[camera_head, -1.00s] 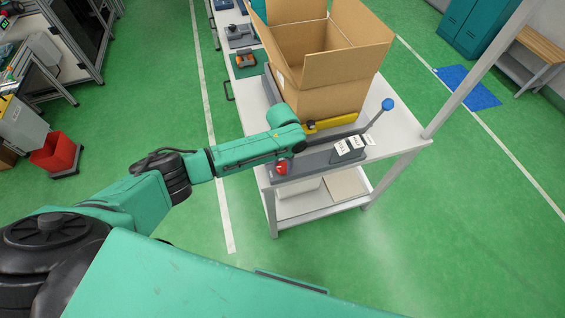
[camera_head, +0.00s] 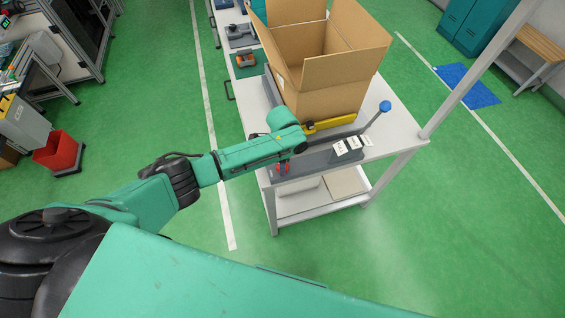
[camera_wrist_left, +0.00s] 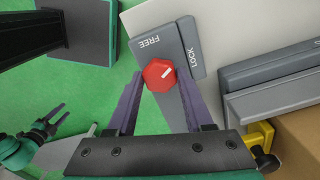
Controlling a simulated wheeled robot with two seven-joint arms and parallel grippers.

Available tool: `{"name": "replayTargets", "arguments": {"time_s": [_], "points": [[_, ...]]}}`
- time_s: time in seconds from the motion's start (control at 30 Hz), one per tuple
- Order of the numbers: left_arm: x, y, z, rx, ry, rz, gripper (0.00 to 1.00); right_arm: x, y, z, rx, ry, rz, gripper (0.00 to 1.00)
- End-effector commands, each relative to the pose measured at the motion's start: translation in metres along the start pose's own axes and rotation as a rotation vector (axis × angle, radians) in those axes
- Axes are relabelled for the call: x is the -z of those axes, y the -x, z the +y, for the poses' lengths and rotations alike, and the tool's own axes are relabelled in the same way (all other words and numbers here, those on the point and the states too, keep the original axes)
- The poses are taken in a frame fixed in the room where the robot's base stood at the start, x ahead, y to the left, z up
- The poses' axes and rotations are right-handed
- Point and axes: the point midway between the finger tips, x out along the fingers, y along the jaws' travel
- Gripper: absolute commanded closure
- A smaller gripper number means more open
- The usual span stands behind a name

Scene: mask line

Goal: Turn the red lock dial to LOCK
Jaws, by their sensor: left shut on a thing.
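The red lock dial (camera_head: 283,168) sits at the near left end of a grey base on the white table. In the left wrist view the red dial (camera_wrist_left: 157,75) is between the fingers of my left gripper (camera_wrist_left: 159,84), which is shut on it. Its white mark points right and slightly up, toward the LOCK label (camera_wrist_left: 187,59). The FREE label (camera_wrist_left: 148,42) is above the dial. In the head view my left arm reaches over the dial and partly hides it. My right gripper (camera_wrist_left: 52,117) shows at the lower left of the wrist view, empty, its fingers apart.
An open cardboard box (camera_head: 320,97) stands on the table behind the dial. A yellow bar (camera_head: 330,123) lies along its near side. A lever with a blue knob (camera_head: 385,106) rises at the right. A table post (camera_head: 470,75) stands farther right. Green floor surrounds the table.

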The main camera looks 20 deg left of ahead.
Motion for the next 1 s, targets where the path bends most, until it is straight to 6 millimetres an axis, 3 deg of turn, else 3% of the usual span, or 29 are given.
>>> {"name": "replayTargets", "arguments": {"time_s": [0.5,1.0], "points": [[0.0007,0.0006,-0.0005,0.002,-0.413,0.002,1.0,-0.0001,0.0016,0.0011,-0.001,0.001,0.0,0.5],[0.0009,0.0009,-0.0007,0.003,-0.532,0.002,1.0,-0.0003,0.0016,0.0017,-0.002,0.001,-0.001,0.5]]}}
